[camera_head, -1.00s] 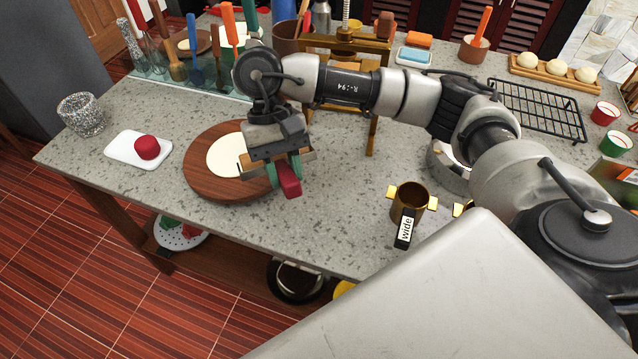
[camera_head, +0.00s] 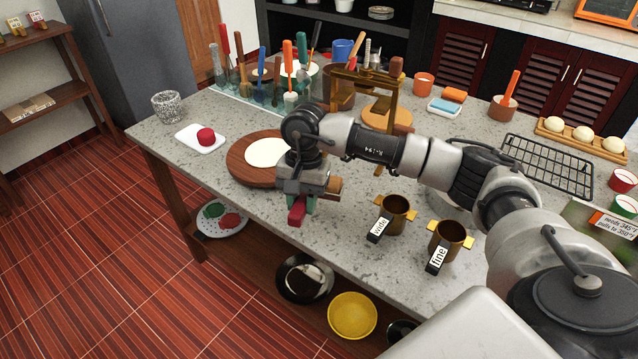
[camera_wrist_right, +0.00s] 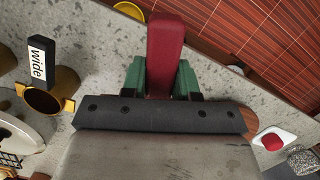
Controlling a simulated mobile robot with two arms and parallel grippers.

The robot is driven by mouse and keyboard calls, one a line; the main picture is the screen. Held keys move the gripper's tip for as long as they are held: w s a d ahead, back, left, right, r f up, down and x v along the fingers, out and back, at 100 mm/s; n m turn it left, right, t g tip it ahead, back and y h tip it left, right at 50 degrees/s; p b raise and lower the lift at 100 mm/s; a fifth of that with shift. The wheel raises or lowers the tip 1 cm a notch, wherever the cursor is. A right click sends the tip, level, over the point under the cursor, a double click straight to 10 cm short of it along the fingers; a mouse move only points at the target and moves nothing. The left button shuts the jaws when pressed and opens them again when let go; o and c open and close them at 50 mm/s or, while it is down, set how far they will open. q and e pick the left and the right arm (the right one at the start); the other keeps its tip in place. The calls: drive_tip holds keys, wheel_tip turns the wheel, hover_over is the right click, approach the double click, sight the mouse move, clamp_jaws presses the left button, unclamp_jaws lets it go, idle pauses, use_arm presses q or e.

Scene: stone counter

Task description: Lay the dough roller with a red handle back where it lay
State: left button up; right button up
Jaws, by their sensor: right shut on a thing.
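My right gripper (camera_head: 304,204) is shut on the dough roller, near its red handle (camera_head: 297,212). The handle sticks out toward the front edge of the counter, and a bit of the wooden barrel (camera_head: 334,187) shows right of the gripper; the rest is hidden. In the right wrist view the red handle (camera_wrist_right: 165,50) stands between the green finger pads. The gripper is beside the front right of a round wooden board (camera_head: 240,172) with a pale dough disc (camera_head: 268,152). I cannot tell whether the roller touches the counter. My left gripper is not in view.
Brass cups labelled "wide" (camera_head: 397,214) and "fine" (camera_head: 450,239) stand to the right. A wooden frame (camera_head: 366,82) and several upright tools stand behind. A white plate (camera_head: 186,138) with a red item lies left. Bare counter (camera_head: 330,232) lies between gripper and cups.

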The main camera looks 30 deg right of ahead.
sight(318, 210)
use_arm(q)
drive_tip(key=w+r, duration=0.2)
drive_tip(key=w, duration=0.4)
use_arm(e)
drive_tip(key=w+d+f+m, duration=0.1)
drive_tip(key=w+d+m, duration=0.1)
drive_tip(key=w+d+f+m+t+h, duration=0.1)
drive_tip(key=w+d+m, duration=0.1)
drive_tip(key=d, duration=0.1)
drive_tip(key=w+d+f+m+p, duration=0.1)
drive_tip(key=w+d+m, duration=0.1)
drive_tip(key=shift+w+d+m+t+h, duration=0.15)
drive_tip(key=shift+m+t+h, duration=0.15)
drive_tip(key=shift+m, duration=0.1)
drive_tip(key=shift+d+f, duration=0.1)
drive_tip(key=shift+s+f+b, duration=0.2)
drive_tip(key=shift+f+b, duration=0.6)
drive_tip(key=shift+f, duration=0.25)
drive_tip(key=shift+f+b, duration=0.5)
drive_tip(key=shift+f, duration=0.3)
drive_tip(key=shift+f+b, duration=0.5)
drive_tip(key=shift+f, duration=0.45)
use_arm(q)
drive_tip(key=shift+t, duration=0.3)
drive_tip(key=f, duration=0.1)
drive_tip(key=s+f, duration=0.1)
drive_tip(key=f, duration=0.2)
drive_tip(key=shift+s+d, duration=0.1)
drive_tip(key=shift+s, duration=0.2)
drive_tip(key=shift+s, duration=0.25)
